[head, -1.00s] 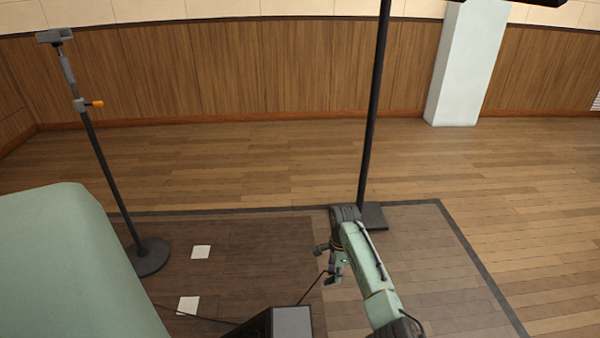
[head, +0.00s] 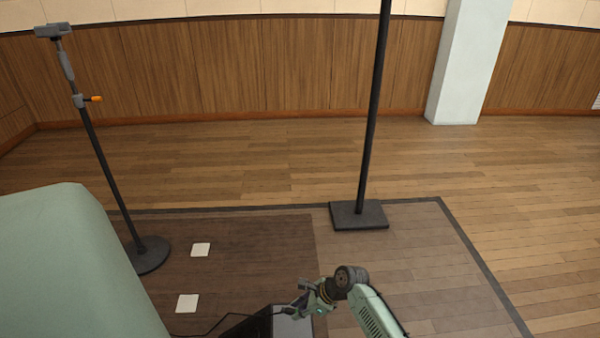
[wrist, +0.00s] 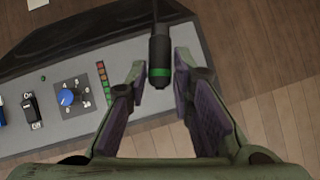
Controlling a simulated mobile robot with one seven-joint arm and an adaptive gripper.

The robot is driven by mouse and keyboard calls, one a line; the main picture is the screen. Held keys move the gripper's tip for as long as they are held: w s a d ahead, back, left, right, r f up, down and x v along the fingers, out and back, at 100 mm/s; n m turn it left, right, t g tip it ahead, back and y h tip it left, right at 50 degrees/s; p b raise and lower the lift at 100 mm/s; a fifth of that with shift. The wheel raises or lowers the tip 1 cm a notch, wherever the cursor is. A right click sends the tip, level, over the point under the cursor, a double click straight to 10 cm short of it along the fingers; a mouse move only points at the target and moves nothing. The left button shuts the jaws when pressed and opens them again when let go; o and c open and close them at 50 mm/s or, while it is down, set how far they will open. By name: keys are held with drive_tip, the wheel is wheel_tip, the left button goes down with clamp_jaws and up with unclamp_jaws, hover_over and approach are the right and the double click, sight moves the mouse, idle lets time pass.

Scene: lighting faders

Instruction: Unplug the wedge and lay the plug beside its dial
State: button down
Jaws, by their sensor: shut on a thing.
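My gripper (head: 305,300) is low over the wedge (head: 291,325), a black box with a grey top panel. In the wrist view my gripper (wrist: 160,66) is shut on the plug (wrist: 159,48), a black cylinder with a green band and a cable leading up out of view. The wedge's grey panel (wrist: 190,82) lies below and to the left, with the plug above its right part. The blue dial (wrist: 67,97) is on the panel, left of the plug. I cannot tell whether the plug touches the panel.
Beside the dial are a rocker switch (wrist: 31,108) and a column of coloured lights (wrist: 103,83). A cable (head: 210,328) runs left across the dark floor. A round-based stand (head: 148,255) and a square-based pole (head: 359,215) stand beyond. A pale green block (head: 70,270) is at left.

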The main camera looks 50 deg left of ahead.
drive_tip(key=shift+f+b, duration=2.5)
drive_tip(key=shift+b, duration=0.4)
drive_tip(key=shift+f, duration=0.85)
drive_tip(key=c, duration=1.3)
unclamp_jaws()
drive_tip(key=v, duration=1.2)
drive_tip(key=shift+d, duration=0.1)
